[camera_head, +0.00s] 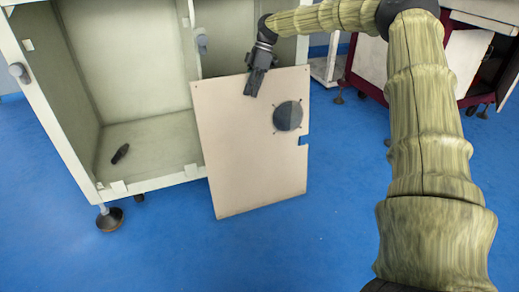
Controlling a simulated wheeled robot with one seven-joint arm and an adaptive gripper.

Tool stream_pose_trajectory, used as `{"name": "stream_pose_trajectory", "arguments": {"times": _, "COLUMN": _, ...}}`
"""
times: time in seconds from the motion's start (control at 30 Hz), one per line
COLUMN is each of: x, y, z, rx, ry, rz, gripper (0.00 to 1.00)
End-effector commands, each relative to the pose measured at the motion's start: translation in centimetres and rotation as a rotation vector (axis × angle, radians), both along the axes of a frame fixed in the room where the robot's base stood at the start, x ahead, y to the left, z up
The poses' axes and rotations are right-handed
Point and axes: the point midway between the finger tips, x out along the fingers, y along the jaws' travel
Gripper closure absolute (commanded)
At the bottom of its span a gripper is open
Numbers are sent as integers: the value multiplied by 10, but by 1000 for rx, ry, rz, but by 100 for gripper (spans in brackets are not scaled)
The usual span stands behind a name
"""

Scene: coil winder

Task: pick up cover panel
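The cover panel (245,160) is a flat beige sheet with a round dark grille (288,116) at its upper right and a notch in its right edge. It stands tilted in the middle of the head view, its lower edge near the blue floor. My gripper (254,90) is at the panel's top edge, with its dark fingers overlapping the upper part of the sheet. Whether the fingers are closed on the edge or only in front of it, I cannot tell. My arm comes in from the right.
An open pale cabinet (77,150) stands at the left on dark feet, with a small dark object (120,154) on its floor. A dark red and white machine (369,66) is at the upper right. The blue floor (180,250) in front is clear.

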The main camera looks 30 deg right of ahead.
Motion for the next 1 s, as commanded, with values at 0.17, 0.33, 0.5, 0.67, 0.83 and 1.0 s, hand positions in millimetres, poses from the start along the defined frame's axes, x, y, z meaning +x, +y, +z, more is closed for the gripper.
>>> {"name": "stream_pose_trajectory", "arguments": {"times": 0.17, "x": 0, "y": 1, "z": 1, "rx": 1, "ry": 0, "rz": 0, "gripper": 100}}
{"name": "stream_pose_trajectory", "arguments": {"times": 0.33, "x": 0, "y": 1, "z": 1, "rx": 1, "ry": 0, "rz": 0, "gripper": 100}}
{"name": "stream_pose_trajectory", "arguments": {"times": 0.5, "x": 0, "y": 0, "z": 0, "rx": 1, "ry": -1, "rz": -1, "gripper": 100}}
{"name": "stream_pose_trajectory", "arguments": {"times": 0.67, "x": -2, "y": 1, "z": 11, "rx": 1, "ry": 0, "rz": 0, "gripper": 100}}
{"name": "stream_pose_trajectory", "arguments": {"times": 0.83, "x": -3, "y": 2, "z": 31, "rx": 1, "ry": -2, "rz": 0, "gripper": 100}}
{"name": "stream_pose_trajectory", "arguments": {"times": 1.0, "x": -3, "y": 1, "z": 53, "rx": 0, "ry": -2, "rz": 0, "gripper": 100}}
